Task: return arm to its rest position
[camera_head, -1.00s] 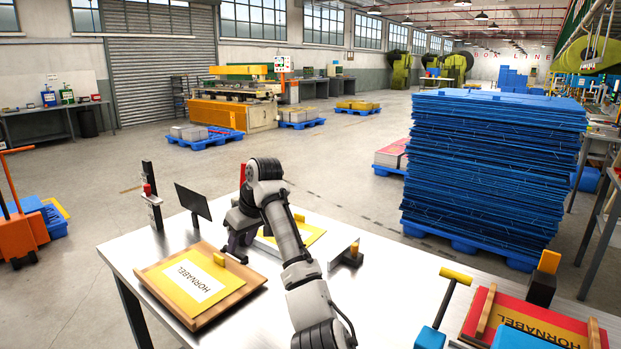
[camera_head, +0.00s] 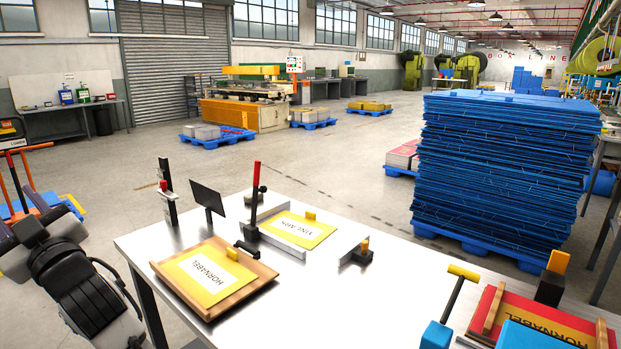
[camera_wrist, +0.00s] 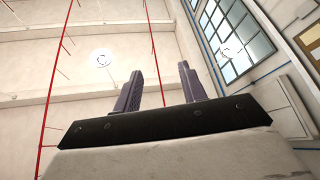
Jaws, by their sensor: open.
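My gripper (camera_wrist: 160,90) shows in the wrist view with its two dark fingers apart and nothing between them. Behind them that view shows only the ceiling, wall and windows, so the gripper points upward. In the head view my arm is folded at the lower left, off the table, and the wrist end (camera_head: 45,245) is partly cut by the picture edge. The steel table (camera_head: 330,305) is clear of the arm. On it lie a wooden tray (camera_head: 262,271) with a yellow HORNABEL sheet (camera_head: 207,279) and another yellow sheet (camera_head: 297,229) between metal guides.
A red-handled clamp (camera_head: 255,190), a dark screen (camera_head: 207,197) and a post (camera_head: 168,195) stand at the table's back left. Red and yellow sheets (camera_head: 545,325) and a blue-based tool (camera_head: 437,334) are front right. A tall blue stack (camera_head: 505,170) stands beyond the table.

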